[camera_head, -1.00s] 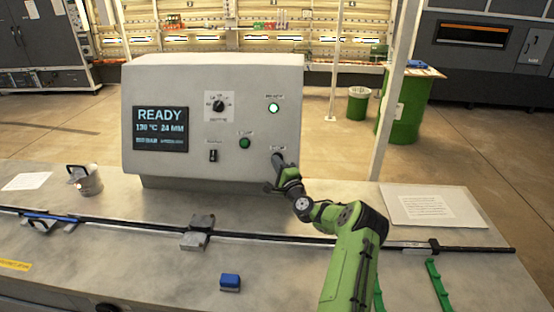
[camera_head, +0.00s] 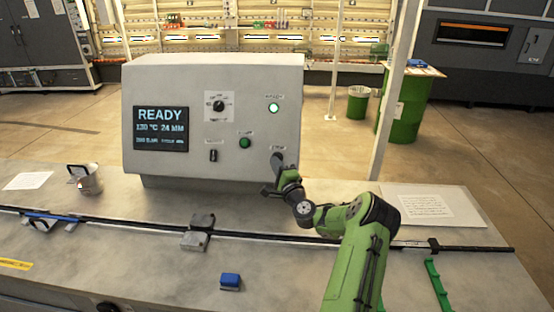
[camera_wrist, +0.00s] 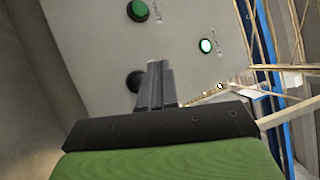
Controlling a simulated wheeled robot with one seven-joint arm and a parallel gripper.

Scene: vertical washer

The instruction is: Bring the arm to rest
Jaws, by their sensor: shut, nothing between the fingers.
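My green arm reaches in from the lower right of the head view. My gripper (camera_head: 278,160) is shut and empty in front of the lower right of the grey control box (camera_head: 213,78). In the wrist view, the shut fingers (camera_wrist: 157,85) point at the box face. A dark round knob or button (camera_wrist: 134,81) shows just left of the fingers and partly behind them. I cannot tell whether the fingers touch the panel. A green button (camera_head: 245,143) and a lit white-green button (camera_head: 273,107) are on the panel above. The display (camera_head: 160,130) reads READY.
The grey bench (camera_head: 150,255) carries a black rail with a grey clamp block (camera_head: 197,233), a blue block (camera_head: 230,282), a metal cup (camera_head: 88,180) and a paper sheet (camera_head: 424,202) at right. A white post (camera_head: 388,120) stands behind the bench.

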